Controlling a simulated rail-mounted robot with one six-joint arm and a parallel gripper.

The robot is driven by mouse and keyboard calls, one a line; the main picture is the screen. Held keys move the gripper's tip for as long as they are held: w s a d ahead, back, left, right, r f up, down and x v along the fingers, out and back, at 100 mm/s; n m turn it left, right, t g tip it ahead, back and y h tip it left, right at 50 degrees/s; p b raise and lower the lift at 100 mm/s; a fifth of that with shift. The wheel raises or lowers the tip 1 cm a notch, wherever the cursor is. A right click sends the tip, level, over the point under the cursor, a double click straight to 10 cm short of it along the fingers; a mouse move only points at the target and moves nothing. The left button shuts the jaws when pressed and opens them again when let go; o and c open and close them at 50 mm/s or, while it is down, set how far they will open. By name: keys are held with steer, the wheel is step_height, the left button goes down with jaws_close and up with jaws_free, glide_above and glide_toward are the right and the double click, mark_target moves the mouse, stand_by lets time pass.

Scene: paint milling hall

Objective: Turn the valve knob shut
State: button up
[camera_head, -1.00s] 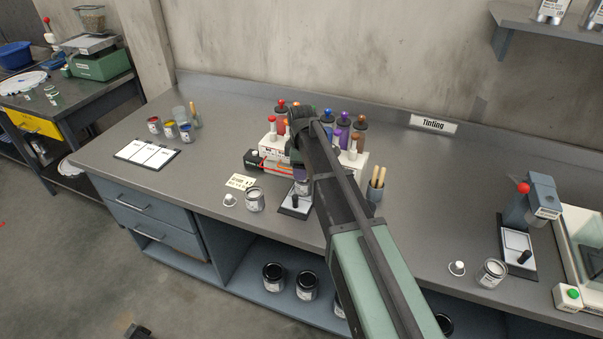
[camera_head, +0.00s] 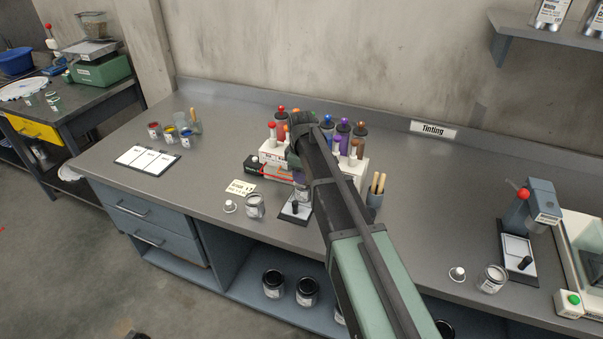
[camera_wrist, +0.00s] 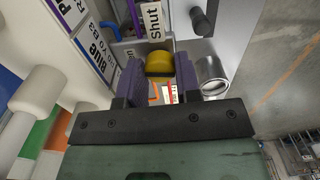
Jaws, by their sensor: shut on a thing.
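The valve knob (camera_wrist: 158,62) is a yellow rounded knob in the wrist view. My gripper (camera_wrist: 158,75) has its two dark purple-grey fingers on either side of the knob and is shut on it. A white label reading "Shut" (camera_wrist: 153,20) sits just beyond the knob. In the head view my arm covers the knob and fingertips, at the front of the white tinting dispenser (camera_head: 270,153) with its coloured canisters. How far the knob is turned cannot be told.
An open metal can (camera_wrist: 213,72) is right of my fingers in the wrist view. On the bench stand a can (camera_head: 254,206), a cup of sticks (camera_head: 375,195) and a small press (camera_head: 541,205) at right. The bench middle right is clear.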

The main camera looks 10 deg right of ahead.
steer(key=m, duration=1.2)
steer(key=shift+m, duration=1.9)
steer(key=o, duration=0.9)
steer(key=shift+o, duration=0.2)
